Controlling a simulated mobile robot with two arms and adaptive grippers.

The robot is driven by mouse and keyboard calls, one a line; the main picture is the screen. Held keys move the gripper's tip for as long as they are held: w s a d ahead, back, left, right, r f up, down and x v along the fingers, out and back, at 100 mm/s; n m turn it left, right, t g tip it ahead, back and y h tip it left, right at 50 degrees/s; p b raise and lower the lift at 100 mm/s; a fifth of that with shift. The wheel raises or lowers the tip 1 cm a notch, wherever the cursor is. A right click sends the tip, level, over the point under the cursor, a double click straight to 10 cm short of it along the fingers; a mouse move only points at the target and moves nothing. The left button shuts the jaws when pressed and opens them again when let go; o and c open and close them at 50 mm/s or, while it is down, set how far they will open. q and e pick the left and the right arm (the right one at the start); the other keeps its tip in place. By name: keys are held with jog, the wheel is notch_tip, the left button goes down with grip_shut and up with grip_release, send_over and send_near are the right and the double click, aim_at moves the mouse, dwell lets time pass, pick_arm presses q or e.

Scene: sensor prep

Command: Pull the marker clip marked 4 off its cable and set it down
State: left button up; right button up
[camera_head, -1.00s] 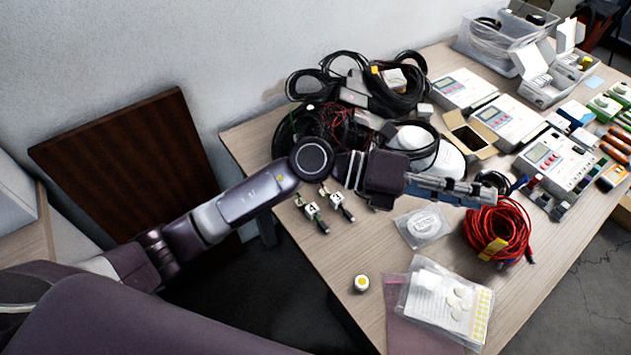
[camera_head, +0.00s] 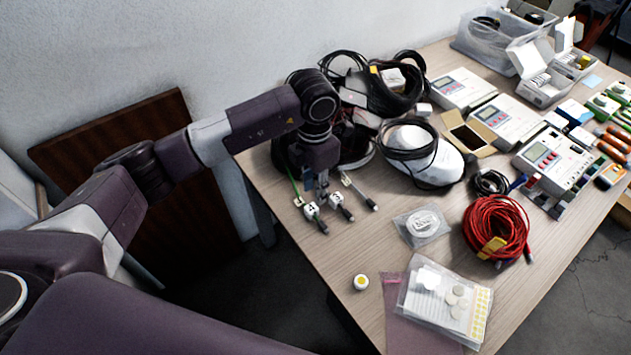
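Several cable ends lie at the table's left edge below the black cable pile. A white marker clip (camera_head: 311,210) sits on the leftmost cable end; its dark mark looks like a 4 but is small. A second white clip (camera_head: 335,200) sits on the cable end just right of it, its mark not readable. A third cable end (camera_head: 358,190) lies further right. My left gripper (camera_head: 316,192) points down just above and behind the two clips. Its fingertips are small and partly merge with the cables, so finger opening and any contact are unclear. My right gripper is not in view.
The black cable pile (camera_head: 385,95) and a white rounded device (camera_head: 435,168) stand behind and to the right. A red cable coil (camera_head: 497,228), clear bags (camera_head: 445,300) and a small round yellow-topped pot (camera_head: 361,283) lie on the table (camera_head: 330,255). The front left table area is mostly clear.

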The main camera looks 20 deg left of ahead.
aim_at(315, 206)
pick_arm(q)
notch_tip(315, 206, down, 6)
jog(key=shift+r+p, duration=0.15)
jog(key=shift+p, duration=0.2)
jog(key=shift+c, duration=0.5)
grip_shut()
